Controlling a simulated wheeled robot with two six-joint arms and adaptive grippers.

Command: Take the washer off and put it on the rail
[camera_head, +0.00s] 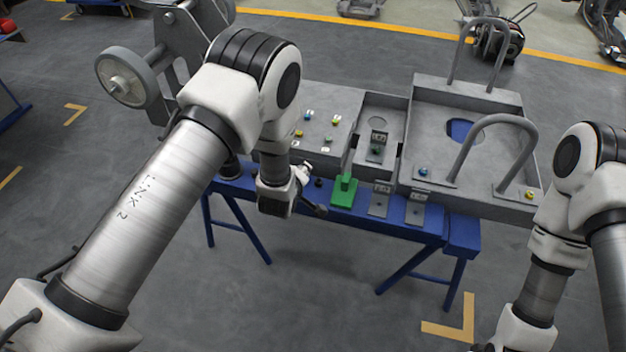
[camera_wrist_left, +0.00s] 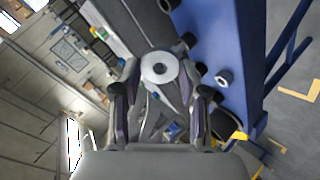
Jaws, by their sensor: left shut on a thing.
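The washer is a pale grey disc with a small dark hole (camera_wrist_left: 170,60), seen in the left wrist view between the fingertips. My left gripper (camera_wrist_left: 161,82) is shut on it. In the head view my left gripper (camera_head: 310,195) is at the front of the blue rail (camera_head: 425,229), and the washer is too small there to make out clearly. In the left wrist view the blue rail (camera_wrist_left: 235,45) lies just right of the washer, with several black pegs along its edge. The washer looks apart from these pegs. My right arm shows at the right, but its fingers are out of frame.
A green stand (camera_head: 344,192) and grey slotted plates (camera_head: 379,207) are on the rail, right of my left gripper. Behind are a grey panel (camera_head: 335,97) with coloured fittings and a grey chassis tray (camera_head: 428,92) with tall hoops. Open floor lies in front.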

